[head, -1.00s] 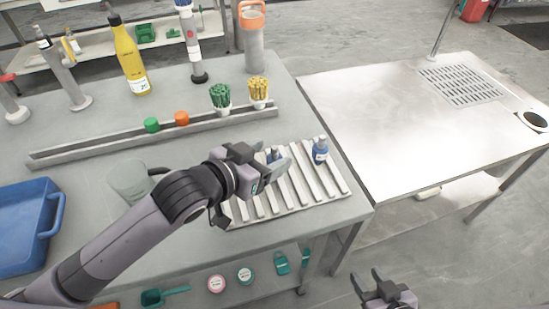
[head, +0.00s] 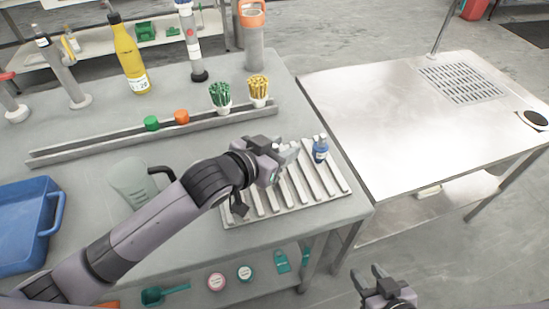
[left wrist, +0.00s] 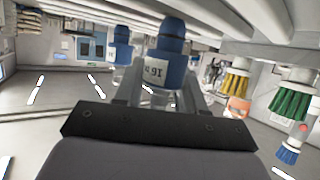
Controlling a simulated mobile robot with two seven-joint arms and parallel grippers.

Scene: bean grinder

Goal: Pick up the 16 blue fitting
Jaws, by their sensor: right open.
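A blue fitting with a white label reading 16 (left wrist: 167,68) shows in the left wrist view, upside down, between the two fingers of my left gripper (left wrist: 162,92). In the head view my left gripper (head: 287,153) is low over the ribbed rack and hides this fitting. The fingers lie close on either side of it; whether they press on it I cannot tell. A second blue fitting (head: 320,150) stands upright on the rack to the right; it also shows in the left wrist view (left wrist: 121,50). My right gripper (head: 372,283) is open and empty, off the bench at the lower right.
The ribbed metal rack (head: 325,183) lies on the grey bench. A clear jug (head: 130,182) stands by my left forearm. Behind are a long rail (head: 95,153) with coloured caps and green (head: 221,95) and yellow (head: 258,88) brushes.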

